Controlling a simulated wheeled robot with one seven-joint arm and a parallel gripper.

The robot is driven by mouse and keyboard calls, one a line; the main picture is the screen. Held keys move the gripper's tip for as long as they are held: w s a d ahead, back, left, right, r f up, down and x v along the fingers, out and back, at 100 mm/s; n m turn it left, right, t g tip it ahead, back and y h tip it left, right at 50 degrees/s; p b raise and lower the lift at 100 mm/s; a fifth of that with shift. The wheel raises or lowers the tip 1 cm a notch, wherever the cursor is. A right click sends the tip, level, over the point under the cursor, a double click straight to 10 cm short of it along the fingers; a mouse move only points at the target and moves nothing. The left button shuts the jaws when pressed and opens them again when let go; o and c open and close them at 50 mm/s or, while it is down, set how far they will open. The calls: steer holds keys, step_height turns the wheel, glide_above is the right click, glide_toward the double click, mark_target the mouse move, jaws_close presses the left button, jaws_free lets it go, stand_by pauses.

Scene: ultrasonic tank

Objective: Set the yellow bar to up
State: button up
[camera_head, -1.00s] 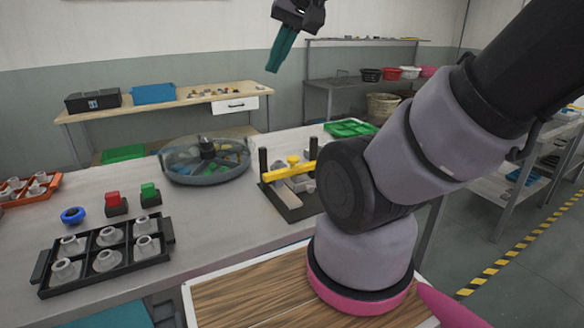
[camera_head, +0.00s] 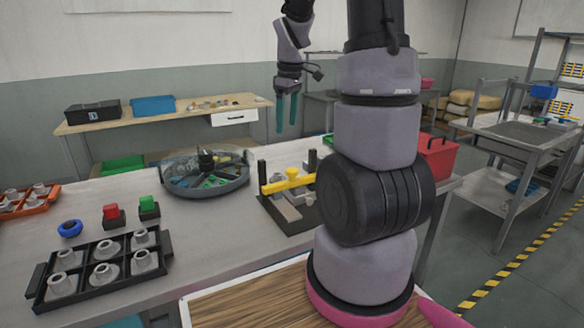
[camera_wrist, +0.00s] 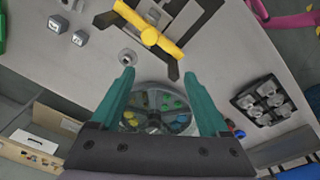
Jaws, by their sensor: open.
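The yellow bar (camera_head: 288,182) has a round hub at its middle and sits on a dark fixture (camera_head: 282,219) with black posts and grey blocks, on the near table. In the head view it runs nearly level, rising a little to the right. In the wrist view the yellow bar (camera_wrist: 150,37) lies slantwise near the top, past my fingertips. My gripper (camera_head: 286,128) has teal fingers pointing down, high above the table and apart from the bar. The wrist view shows my gripper (camera_wrist: 156,74) open, with nothing between its fingers. My arm hides part of the fixture's right side.
A round grey tank (camera_head: 205,190) stands left of the fixture. A red button (camera_head: 110,211), a green button (camera_head: 149,202), a blue ring (camera_head: 70,229) and a black tray (camera_head: 85,295) of grey parts lie farther left. A red bin (camera_head: 437,160) is behind my arm.

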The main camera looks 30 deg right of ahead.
mark_target(292, 170)
steer(key=d+f, duration=0.1)
steer(key=f, duration=0.4)
steer(key=w+f+n, duration=0.1)
steer(key=f, duration=0.4)
steer(key=w+d+f+n+g, duration=0.1)
steer(key=f, duration=0.5)
steer(key=shift+d, duration=0.3)
jaws_close()
stand_by(0.7)
